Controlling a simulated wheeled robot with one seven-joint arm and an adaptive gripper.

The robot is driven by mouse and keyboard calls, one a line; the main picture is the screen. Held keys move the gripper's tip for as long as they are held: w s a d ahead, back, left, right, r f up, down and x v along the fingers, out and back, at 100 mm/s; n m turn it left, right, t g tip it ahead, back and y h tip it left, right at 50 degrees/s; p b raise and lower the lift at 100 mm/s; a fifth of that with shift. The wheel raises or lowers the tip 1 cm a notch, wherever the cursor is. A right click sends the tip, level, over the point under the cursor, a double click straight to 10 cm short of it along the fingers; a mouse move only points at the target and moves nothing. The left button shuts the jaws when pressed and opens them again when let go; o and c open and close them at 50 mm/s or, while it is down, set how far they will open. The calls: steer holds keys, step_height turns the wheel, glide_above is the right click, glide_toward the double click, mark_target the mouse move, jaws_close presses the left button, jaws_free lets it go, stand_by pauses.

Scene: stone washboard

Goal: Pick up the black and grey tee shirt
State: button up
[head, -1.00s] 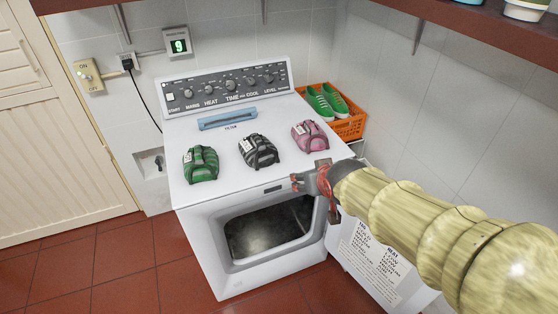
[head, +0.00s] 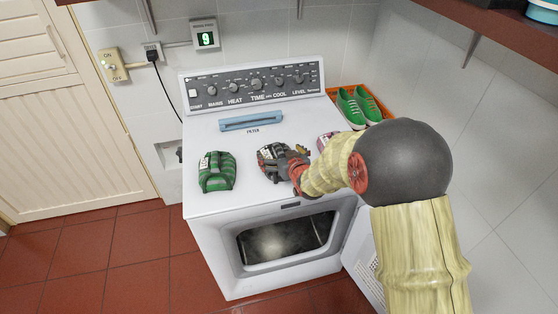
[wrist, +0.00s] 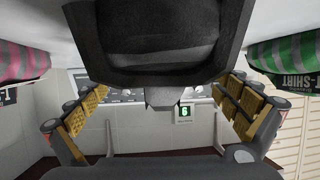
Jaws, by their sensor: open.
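The black and grey tee shirt (head: 267,157) is a rolled, striped bundle on the white machine's top, between the green and pink bundles. My gripper (head: 287,160) is at its right and front side in the head view and hides part of it. The gripper is open. In the wrist view its two padded fingers (wrist: 160,98) stand wide apart. A dark shape fills the top middle of that view, and I cannot tell whether it is the shirt or part of my gripper. Contact with the shirt cannot be made out.
A green striped bundle (head: 217,171) sits to the left. A pink bundle (head: 326,141) sits to the right, mostly hidden by my arm. The white machine (head: 215,205) has an open front door, a control panel and a blue filter handle (head: 251,121). Green shoes (head: 355,107) stand in an orange crate behind.

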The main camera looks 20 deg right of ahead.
steer(key=shift+b+x, duration=0.45)
steer(key=shift+x, duration=1.5)
steer(key=shift+a, duration=0.1)
steer(key=shift+c, duration=0.8)
steer(key=shift+r, duration=0.1)
steer(key=c, duration=1.1)
